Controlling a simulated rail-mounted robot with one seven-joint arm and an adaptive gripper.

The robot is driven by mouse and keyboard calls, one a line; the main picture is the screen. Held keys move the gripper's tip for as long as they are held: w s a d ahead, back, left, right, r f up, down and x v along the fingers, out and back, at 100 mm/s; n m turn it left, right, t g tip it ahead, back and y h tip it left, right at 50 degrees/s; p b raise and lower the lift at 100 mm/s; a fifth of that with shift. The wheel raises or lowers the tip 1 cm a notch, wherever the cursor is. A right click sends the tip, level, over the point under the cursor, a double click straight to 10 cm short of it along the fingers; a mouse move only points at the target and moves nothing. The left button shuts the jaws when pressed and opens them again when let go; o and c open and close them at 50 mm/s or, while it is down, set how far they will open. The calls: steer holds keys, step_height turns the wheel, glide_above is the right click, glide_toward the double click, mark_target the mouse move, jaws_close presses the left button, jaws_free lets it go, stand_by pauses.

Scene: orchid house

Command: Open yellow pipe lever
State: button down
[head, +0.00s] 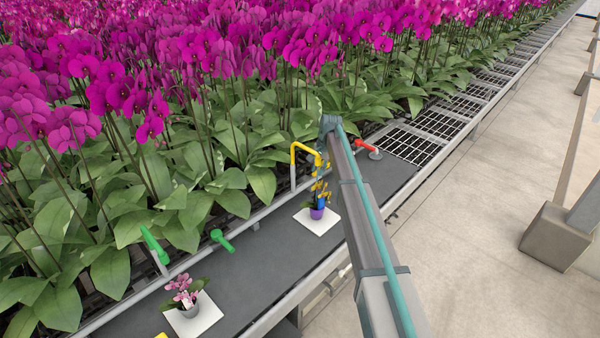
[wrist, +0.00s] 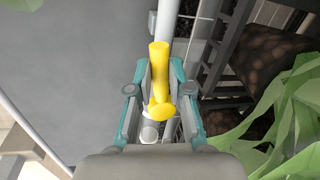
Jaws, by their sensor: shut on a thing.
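The yellow pipe lever (wrist: 160,58) runs between the two fingers of my gripper (wrist: 163,76) in the wrist view, its rounded end towards the palm. My gripper is shut on it, with one finger on each side. A white pipe shows behind the lever. In the head view, a bent yellow lever (head: 305,148) tops a white upright pipe beside the bench rail, close to the end of my arm. My arm hides the gripper there, so the grip shows only in the wrist view.
A yellow orchid in a purple pot (head: 317,212) stands on a white square close to my arm. A red lever (head: 367,146), green levers (head: 222,240) and a pink orchid (head: 186,295) share the dark bench (head: 260,268). Dense leaves (wrist: 285,125) crowd the wrist view's right.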

stand_by(0.4)
steer(key=c, duration=1.1)
jaws_free()
steer(key=r, duration=0.4)
steer(key=d+r, duration=0.1)
steer(key=r, duration=0.3)
steer(key=s+d+r, duration=0.1)
steer(key=r, duration=0.3)
steer(key=shift+s, duration=0.1)
steer(key=shift+f, duration=0.1)
